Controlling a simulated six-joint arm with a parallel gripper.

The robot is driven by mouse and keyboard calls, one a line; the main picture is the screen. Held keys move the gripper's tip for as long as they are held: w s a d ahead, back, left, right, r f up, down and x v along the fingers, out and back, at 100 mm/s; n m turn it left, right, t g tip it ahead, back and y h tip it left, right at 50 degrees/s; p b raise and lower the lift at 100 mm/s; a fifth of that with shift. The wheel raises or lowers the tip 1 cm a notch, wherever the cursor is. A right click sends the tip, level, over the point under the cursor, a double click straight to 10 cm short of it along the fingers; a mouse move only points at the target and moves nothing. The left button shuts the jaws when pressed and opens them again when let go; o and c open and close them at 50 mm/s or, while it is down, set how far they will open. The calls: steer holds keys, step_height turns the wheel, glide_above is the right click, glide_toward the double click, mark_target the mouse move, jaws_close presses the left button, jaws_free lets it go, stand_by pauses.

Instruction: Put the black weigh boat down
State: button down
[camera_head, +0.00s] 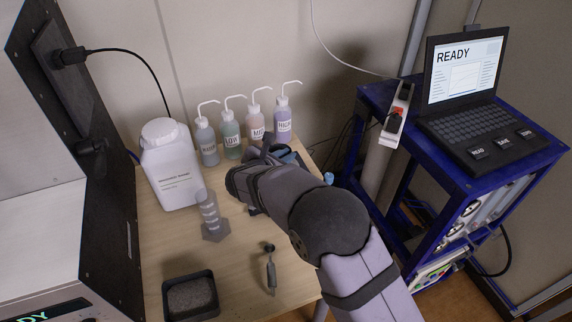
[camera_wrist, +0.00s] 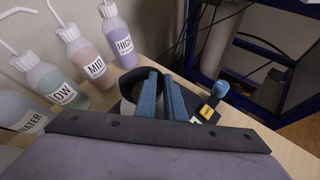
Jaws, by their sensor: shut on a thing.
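The black weigh boat (camera_wrist: 135,77) is a dark, curved-walled dish at the fingertips in the wrist view. My gripper (camera_wrist: 160,82) is shut on its wall with two blue fingers. The fingers and wrist hide part of the boat, and I cannot tell whether its base touches what is under it. In the head view my gripper (camera_head: 284,157) is over the far right part of the wooden table (camera_head: 245,236), and the arm hides most of the boat.
Several labelled wash bottles (camera_head: 231,128) stand behind my gripper. A white jug (camera_head: 170,170), grey cylinder (camera_head: 209,218), small tool (camera_head: 270,270) and dark tray of grey material (camera_head: 165,302) are left or nearer. A blue-capped item (camera_wrist: 220,89) stands right of the fingers.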

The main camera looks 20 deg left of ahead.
steer(key=shift+f, duration=1.85)
steer(key=c, duration=1.8)
jaws_free()
steer(key=shift+c, duration=0.2)
steer(key=b+v, duration=0.1)
steer(key=v, duration=1.1)
steer(key=shift+b, duration=0.3)
